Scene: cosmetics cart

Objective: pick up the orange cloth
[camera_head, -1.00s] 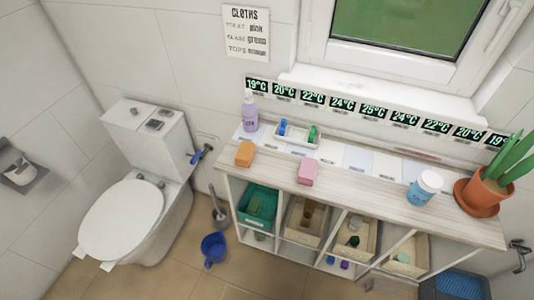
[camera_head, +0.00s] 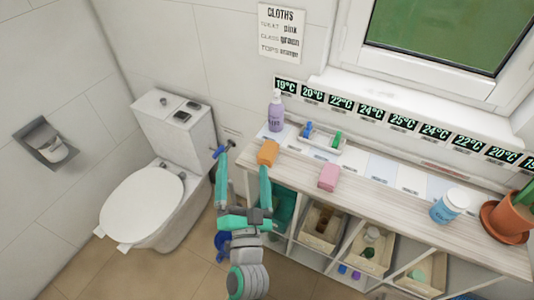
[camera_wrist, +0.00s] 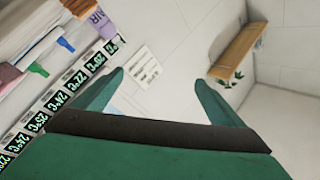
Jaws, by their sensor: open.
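The orange cloth (camera_head: 268,152) is a small folded block at the left front end of the wooden counter. An orange patch at the top left of the wrist view (camera_wrist: 80,8), cut by the frame edge, looks like it. My gripper (camera_head: 243,158) is open, with its green fingers spread and nothing between them. In the head view its right finger overlaps the lower edge of the cloth; whether they touch I cannot tell. In the wrist view the open fingers (camera_wrist: 158,77) face the wall and its sign.
A pink cloth (camera_head: 329,176), a purple bottle (camera_head: 276,111), a white tray (camera_head: 342,144) with blue and green items, a blue-labelled jar (camera_head: 449,205) and a potted plant (camera_head: 506,218) stand on the counter (camera_head: 380,206). The toilet (camera_head: 145,205) is at left.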

